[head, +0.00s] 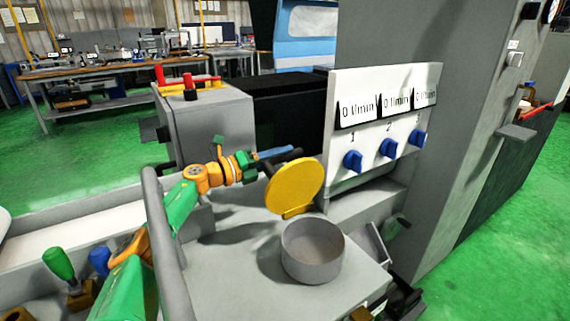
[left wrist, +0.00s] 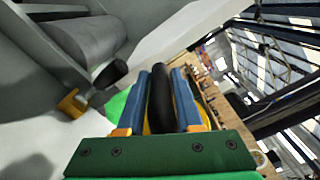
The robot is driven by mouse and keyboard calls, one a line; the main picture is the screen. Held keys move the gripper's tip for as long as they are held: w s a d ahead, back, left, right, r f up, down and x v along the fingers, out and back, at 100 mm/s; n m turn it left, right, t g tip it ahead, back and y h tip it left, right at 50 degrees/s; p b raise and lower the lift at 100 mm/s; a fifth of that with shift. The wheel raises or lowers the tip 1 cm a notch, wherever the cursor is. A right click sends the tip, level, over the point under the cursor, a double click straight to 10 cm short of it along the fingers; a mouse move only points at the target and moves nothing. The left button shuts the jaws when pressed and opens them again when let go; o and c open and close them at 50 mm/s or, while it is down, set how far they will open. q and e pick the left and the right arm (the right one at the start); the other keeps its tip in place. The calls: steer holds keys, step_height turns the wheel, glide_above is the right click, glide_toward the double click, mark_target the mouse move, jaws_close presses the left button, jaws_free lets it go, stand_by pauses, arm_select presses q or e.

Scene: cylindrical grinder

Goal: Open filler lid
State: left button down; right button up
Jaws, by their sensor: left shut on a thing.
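The round yellow filler lid (head: 294,186) stands raised and tilted up at the back edge of the grey filler cup (head: 312,252). The cup's round mouth is uncovered, and its inside shows. My left gripper (head: 273,154) is at the upper left of the lid, on its far side. In the left wrist view its two blue fingers are shut on the lid's black handle (left wrist: 160,98), with a little yellow of the lid showing behind. In the head view the handle is partly hidden by the lid. My right gripper is not in view.
A white panel (head: 385,112) with blue knobs and flow displays stands close to the lid's right. A grey curved rail (head: 165,240) crosses in front of my left arm. A grey box (head: 205,125) with red-topped parts stands behind it. Lever knobs (head: 58,262) are at the lower left.

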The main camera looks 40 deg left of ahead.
arm_select(q)
steer(key=shift+w+a+f, duration=0.1)
steer(key=shift+a+f, duration=0.05)
steer(key=shift+f, duration=0.55)
steer(key=c, duration=0.8)
jaws_free()
steer(key=shift+o, duration=1)
steer(key=shift+a+f, duration=0.15)
steer(key=shift+a, duration=0.3)
steer(key=shift+r, duration=0.2)
steer(key=shift+w+r, duration=0.1)
